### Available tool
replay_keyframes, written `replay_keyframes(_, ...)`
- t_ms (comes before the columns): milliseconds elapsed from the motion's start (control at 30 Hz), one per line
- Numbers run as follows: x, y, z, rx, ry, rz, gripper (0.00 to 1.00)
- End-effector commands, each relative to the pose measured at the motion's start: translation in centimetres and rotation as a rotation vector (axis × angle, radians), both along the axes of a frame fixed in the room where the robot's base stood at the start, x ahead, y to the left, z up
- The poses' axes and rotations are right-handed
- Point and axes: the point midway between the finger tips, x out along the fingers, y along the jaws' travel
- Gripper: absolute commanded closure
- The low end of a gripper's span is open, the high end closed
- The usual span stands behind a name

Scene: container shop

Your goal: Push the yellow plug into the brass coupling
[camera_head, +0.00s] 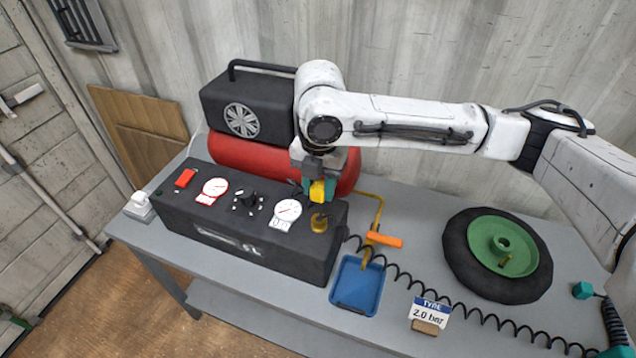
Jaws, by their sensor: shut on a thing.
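The yellow plug (317,191) is held in my gripper (318,188), which is shut on it. The plug is above the right end of the black control box. The brass coupling (319,223) sits on the box top near its right edge, just below the plug. A small gap seems to show between plug and coupling, but I cannot tell whether they are lined up. Part of the plug is hidden by the gripper fingers.
The black box (235,247) carries gauges (287,211) and a red switch (185,178). Behind it stands a red tank (228,152) with a black motor unit. A blue tray (357,286), orange-handled tool (384,239), tyre sign (430,312), coiled hose and wheel (455,256) lie to the right.

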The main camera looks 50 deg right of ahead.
Motion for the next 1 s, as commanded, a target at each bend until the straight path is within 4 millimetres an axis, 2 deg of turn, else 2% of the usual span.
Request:
replay_keyframes(267, 0.0, 0.0, -1.3, 0.000, 0.000, 0.000, 0.91)
replay_keyframes(700, 0.0, 0.0, -5.0, -0.001, 0.000, -0.001, 0.91)
replay_keyframes(1000, 0.0, 0.0, -5.8, 0.000, 0.000, -0.001, 0.91)
